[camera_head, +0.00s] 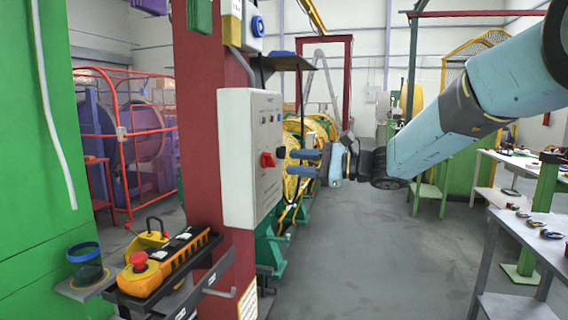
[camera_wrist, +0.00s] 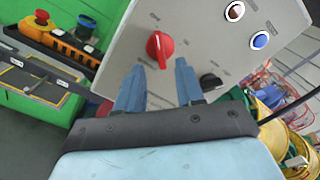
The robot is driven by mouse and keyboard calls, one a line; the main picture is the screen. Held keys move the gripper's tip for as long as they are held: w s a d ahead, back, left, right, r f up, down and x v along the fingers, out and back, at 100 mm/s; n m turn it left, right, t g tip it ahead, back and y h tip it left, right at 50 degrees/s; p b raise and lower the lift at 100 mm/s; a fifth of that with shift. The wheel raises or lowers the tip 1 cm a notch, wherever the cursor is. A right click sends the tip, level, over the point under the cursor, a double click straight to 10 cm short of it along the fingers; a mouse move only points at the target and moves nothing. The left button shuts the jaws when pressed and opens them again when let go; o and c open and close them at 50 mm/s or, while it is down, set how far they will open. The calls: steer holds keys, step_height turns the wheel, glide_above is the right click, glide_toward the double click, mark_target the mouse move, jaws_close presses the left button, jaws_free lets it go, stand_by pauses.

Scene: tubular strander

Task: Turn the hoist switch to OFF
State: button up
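A light grey control box (camera_head: 247,130) is fixed to the red column. Its face carries a red rotary knob (camera_head: 267,159), which also shows in the wrist view (camera_wrist: 159,47), and a black knob (camera_wrist: 210,82). The labels are too small to read, so I cannot tell which knob is the hoist switch. My gripper (camera_head: 291,162) is open and empty, pointing at the box face. In the wrist view its two blue fingertips (camera_wrist: 160,66) are apart, just below the red knob. They appear short of the knob; the exact gap is unclear.
A blue button (camera_wrist: 260,40) and a brown one (camera_wrist: 235,11) sit higher on the box face. A shelf below the box holds a yellow pendant (camera_head: 165,265) with a red button. The red column (camera_head: 205,75) stands behind the box. Open floor (camera_head: 400,260) lies to the right.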

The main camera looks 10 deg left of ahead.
steer(key=d, duration=0.8)
steer(key=shift+s+d, duration=0.25)
steer(key=shift+s, duration=0.1)
steer(key=s+d+f+n+h, duration=0.3)
steer(key=s+d+f+h, duration=0.1)
steer(key=s, duration=0.3)
steer(key=s+d+f+n+h, duration=0.2)
steer(key=s+d+f+h, duration=0.15)
steer(key=s, duration=0.45)
steer(key=s+d+f+n+t+h, duration=0.1)
steer(key=s+d+n+t+h, duration=0.1)
steer(key=s+d+h, duration=0.3)
steer(key=s+d+f+n+t+h, duration=0.2)
steer(key=s+d+h, duration=0.2)
steer(key=d, duration=0.9)
steer(key=shift+s+d+f+n+h, duration=0.2)
steer(key=shift+s+d+n+h, duration=0.2)
steer(key=shift+h, duration=0.35)
